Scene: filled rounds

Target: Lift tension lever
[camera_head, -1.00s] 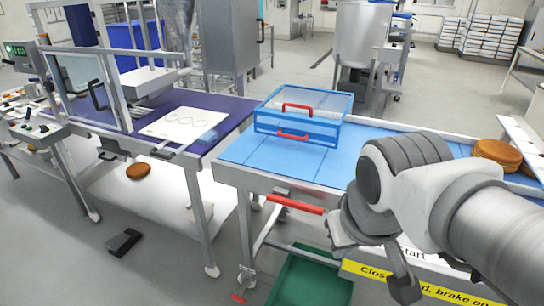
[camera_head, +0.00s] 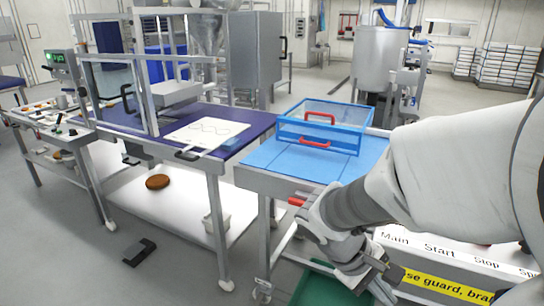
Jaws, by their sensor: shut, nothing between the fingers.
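My gripper (camera_head: 372,284) is in front of the conveyor's front side, below and right of the visible lever end. It is shut and empty, with its fingers pointing down and partly hidden. I cannot tell whether the gripper touches the lever.
A blue clear-sided guard box (camera_head: 322,127) with red handles stands on the conveyor. A labelled control panel (camera_head: 450,252) is at the right, below my arm. A green crate (camera_head: 312,288) is on the floor below. A purple-topped table (camera_head: 245,125) stands left. A black pedal (camera_head: 139,252) lies on the floor.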

